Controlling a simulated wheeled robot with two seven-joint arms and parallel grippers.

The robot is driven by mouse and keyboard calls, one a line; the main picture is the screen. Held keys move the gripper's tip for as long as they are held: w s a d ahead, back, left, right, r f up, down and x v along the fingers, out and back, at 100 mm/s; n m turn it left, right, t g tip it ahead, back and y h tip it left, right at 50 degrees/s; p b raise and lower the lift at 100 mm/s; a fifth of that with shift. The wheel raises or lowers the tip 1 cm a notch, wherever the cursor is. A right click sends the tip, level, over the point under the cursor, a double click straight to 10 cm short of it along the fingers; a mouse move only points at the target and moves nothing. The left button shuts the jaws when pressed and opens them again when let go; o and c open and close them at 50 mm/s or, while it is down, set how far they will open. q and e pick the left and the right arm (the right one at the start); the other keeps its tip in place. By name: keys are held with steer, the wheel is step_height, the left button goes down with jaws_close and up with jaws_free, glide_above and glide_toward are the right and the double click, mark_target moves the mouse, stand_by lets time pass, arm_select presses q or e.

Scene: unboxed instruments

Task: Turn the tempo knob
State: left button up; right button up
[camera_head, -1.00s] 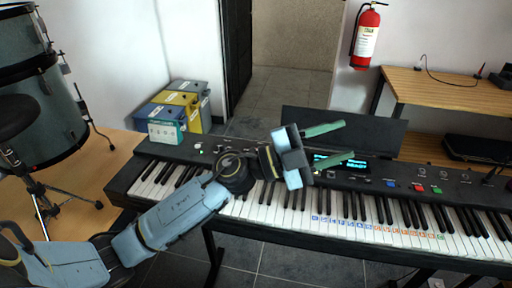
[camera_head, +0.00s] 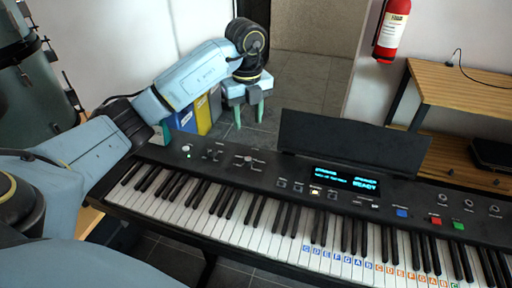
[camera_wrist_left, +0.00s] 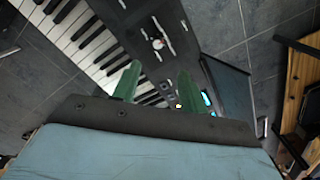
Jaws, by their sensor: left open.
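The electronic keyboard (camera_head: 330,196) spans the head view, with its control panel behind the keys. A small round knob (camera_head: 243,160) shows on the left part of the panel, and a pale knob also shows in the wrist view (camera_wrist_left: 158,44). Which control is the tempo knob I cannot read. My left gripper (camera_head: 249,114) is open and empty, its green fingers pointing down above the panel's left part, apart from it. In the wrist view the open fingers (camera_wrist_left: 160,72) point toward the panel. My right gripper is not in view.
A display (camera_head: 345,180) is lit on the panel, and a dark music stand (camera_head: 350,142) rises behind it. Coloured boxes (camera_head: 203,115) stand behind the keyboard's left end. A drum (camera_head: 42,95) is at left, a wooden desk (camera_head: 460,90) at right.

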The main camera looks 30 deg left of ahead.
arm_select(q)
steer(key=b, duration=0.1)
glide_above(248, 159)
step_height(248, 159, down, 6)
steer(key=shift+f, duration=0.2)
step_height(248, 159, down, 6)
steer(key=shift+r+b, duration=0.2)
steer(key=shift+b, duration=0.2)
steer(key=shift+f, duration=0.55)
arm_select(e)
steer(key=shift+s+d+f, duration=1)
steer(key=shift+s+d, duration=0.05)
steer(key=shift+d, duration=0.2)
arm_select(q)
steer(key=c, duration=0.8)
jaws_close()
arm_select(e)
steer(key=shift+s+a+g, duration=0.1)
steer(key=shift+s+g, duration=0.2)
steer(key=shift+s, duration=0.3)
